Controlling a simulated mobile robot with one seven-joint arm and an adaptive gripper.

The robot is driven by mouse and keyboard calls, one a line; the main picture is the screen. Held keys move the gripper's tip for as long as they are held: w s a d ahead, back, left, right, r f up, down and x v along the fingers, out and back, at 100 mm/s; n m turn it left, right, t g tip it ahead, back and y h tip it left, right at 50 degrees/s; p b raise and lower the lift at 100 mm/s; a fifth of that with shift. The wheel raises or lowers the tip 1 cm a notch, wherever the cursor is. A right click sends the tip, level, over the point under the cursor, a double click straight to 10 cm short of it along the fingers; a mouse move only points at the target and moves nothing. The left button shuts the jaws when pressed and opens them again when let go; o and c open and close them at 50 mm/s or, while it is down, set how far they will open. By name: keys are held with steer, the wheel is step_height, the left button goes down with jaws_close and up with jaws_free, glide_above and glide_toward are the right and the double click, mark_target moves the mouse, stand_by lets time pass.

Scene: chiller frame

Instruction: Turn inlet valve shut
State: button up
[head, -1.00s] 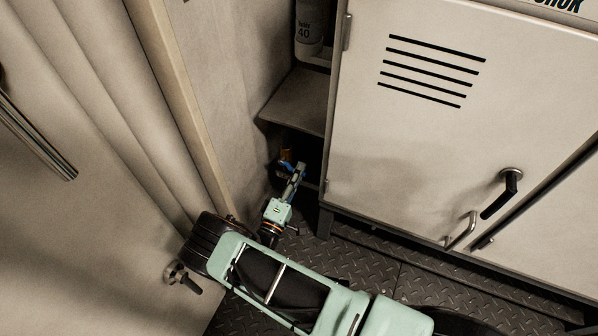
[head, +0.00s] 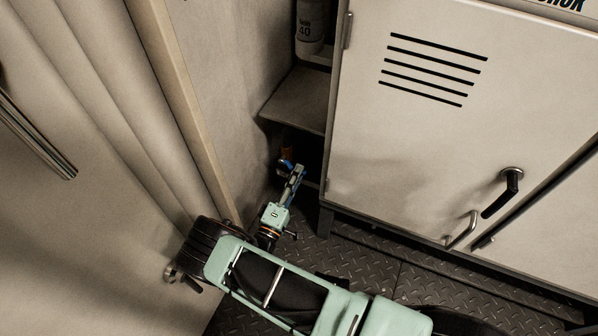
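The inlet valve appears as a small blue part (head: 285,165) with an orange-brown piece (head: 287,153) just above it. It sits low in the dark recess between the wall and the locker, under a shelf. My gripper (head: 297,171) reaches into that recess, at the right side of the blue part. The fingers overlap the dark background and are too small to tell whether they are open or shut, or whether they touch the valve. Part of the valve is hidden in shadow and behind my gripper.
A large pale locker (head: 420,150) with vents and a black handle (head: 502,193) stands close on the right. A wall and post are on the left. Patterned floor (head: 350,262) lies below.

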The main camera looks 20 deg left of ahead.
steer(key=d+v, duration=0.1)
steer(key=v, duration=0.9)
steer(key=shift+s+a, duration=0.2)
steer(key=shift+a, duration=0.3)
